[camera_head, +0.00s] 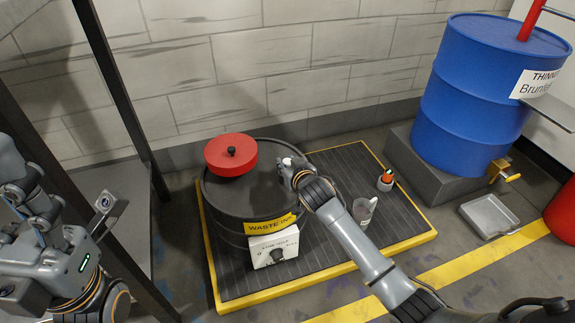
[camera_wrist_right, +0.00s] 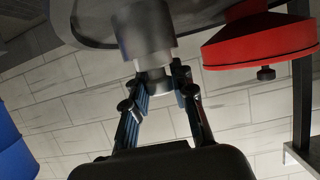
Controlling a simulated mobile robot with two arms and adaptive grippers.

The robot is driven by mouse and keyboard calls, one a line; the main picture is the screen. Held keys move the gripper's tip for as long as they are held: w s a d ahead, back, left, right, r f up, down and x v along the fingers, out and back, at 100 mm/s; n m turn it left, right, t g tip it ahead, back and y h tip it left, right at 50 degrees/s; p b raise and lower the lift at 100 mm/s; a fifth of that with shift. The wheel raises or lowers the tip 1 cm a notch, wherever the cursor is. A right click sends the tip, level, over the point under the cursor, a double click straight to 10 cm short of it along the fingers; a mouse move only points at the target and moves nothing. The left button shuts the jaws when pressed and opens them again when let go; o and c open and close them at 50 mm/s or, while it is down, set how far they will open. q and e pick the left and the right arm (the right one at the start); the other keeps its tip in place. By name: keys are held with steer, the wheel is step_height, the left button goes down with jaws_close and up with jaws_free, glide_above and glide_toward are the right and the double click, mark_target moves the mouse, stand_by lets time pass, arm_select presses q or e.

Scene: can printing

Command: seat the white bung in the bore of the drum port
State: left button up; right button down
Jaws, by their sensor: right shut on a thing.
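The dark waste ink drum (camera_head: 225,205) stands on a yellow-edged mat. My right gripper (camera_head: 285,169) is at the right side of its top, shut on the white bung (camera_head: 287,161). In the right wrist view, which is upside down, the bung (camera_wrist_right: 161,88) sits between my fingertips. The grey cylindrical drum port (camera_wrist_right: 146,35) is right by it and overlaps it in that view. I cannot tell whether the bung is in the bore or just above it; the bore is hidden. My left arm is at the left edge, its fingers not clear.
A red funnel-like lid (camera_head: 231,156) with a black knob sits on the drum beside my right gripper. A white dial box (camera_head: 272,246) is on the drum's front. A clear cup (camera_head: 364,212) and small orange-topped bottle (camera_head: 386,180) stand on the mat (camera_head: 330,255). A blue drum (camera_head: 470,100) is at right.

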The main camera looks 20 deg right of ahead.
steer(key=shift+f, duration=0.15)
steer(key=c, duration=1.1)
jaws_free()
